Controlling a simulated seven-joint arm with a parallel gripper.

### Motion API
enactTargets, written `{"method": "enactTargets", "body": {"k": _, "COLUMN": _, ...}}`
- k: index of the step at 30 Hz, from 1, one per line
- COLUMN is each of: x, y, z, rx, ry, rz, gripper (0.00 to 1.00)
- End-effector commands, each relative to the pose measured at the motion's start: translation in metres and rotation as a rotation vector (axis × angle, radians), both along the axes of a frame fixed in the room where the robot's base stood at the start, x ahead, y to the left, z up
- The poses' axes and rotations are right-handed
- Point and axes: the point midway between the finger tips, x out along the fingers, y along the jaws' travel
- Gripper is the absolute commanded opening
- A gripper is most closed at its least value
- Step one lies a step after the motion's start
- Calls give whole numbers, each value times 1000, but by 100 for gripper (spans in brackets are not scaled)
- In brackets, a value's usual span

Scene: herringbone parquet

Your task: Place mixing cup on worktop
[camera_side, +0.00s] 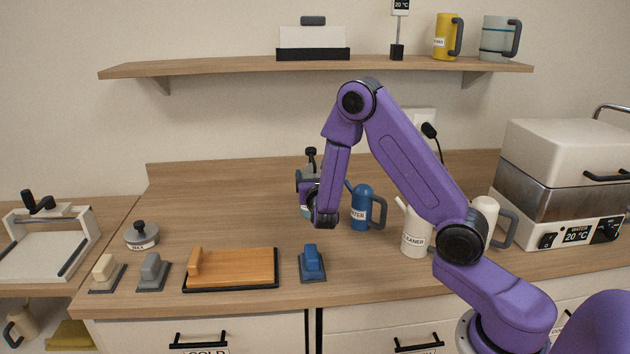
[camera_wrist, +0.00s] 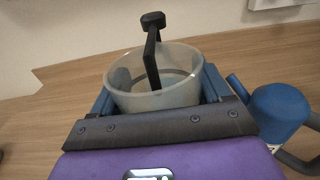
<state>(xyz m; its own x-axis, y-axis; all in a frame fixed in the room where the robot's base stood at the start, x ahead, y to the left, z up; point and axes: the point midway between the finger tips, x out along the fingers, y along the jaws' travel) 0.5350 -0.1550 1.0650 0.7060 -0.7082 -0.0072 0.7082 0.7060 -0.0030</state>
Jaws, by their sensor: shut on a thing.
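The mixing cup is a pale, translucent round cup (camera_wrist: 128,98) with a black stirrer handle (camera_wrist: 151,45) rising out of it. In the wrist view it sits between the two blue fingers of my gripper (camera_wrist: 160,92), which is shut on it. In the side view my gripper (camera_side: 308,192) is over the middle of the wooden worktop (camera_side: 225,200), left of the blue water jug (camera_side: 361,207). My arm partly hides the cup there, and I cannot tell whether its base touches the worktop.
A white cleaner jug (camera_side: 414,236) and a steel water bath (camera_side: 560,175) stand to the right. The worktop left of my gripper is clear.

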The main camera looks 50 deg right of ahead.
Motion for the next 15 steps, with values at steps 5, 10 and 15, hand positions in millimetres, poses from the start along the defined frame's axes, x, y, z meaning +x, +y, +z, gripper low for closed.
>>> {"method": "enactTargets", "body": {"k": 5, "x": 2, "y": 1, "z": 4, "rx": -5, "ry": -13, "rz": 4, "gripper": 47}}
{"method": "enactTargets", "body": {"k": 10, "x": 2, "y": 2, "z": 3, "rx": -6, "ry": -16, "rz": 4, "gripper": 47}}
{"method": "enactTargets", "body": {"k": 15, "x": 2, "y": 2, "z": -7, "rx": -6, "ry": -11, "rz": 4, "gripper": 47}}
